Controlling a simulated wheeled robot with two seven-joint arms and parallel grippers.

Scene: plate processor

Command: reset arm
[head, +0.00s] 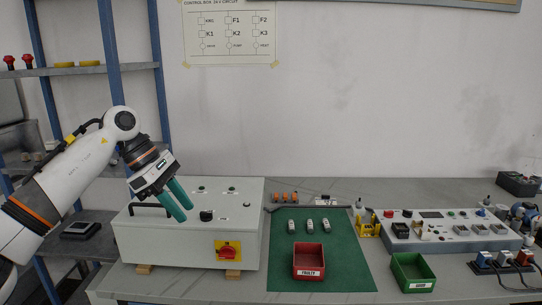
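My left arm comes in from the left side of the head view. Its gripper (187,213) points down and to the right, with two teal fingers spread apart and nothing between them. The fingers appear in front of the white control box (150,240), near its top front edge. Whether they touch the box cannot be told from this view. My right gripper is not seen.
The control box has a red rotary switch (228,251) on its front. A green mat (345,270) holds a red bin (308,259) and small modules. A green bin (412,270) and a test panel (455,241) stand right. A blue-post shelf (112,60) is left.

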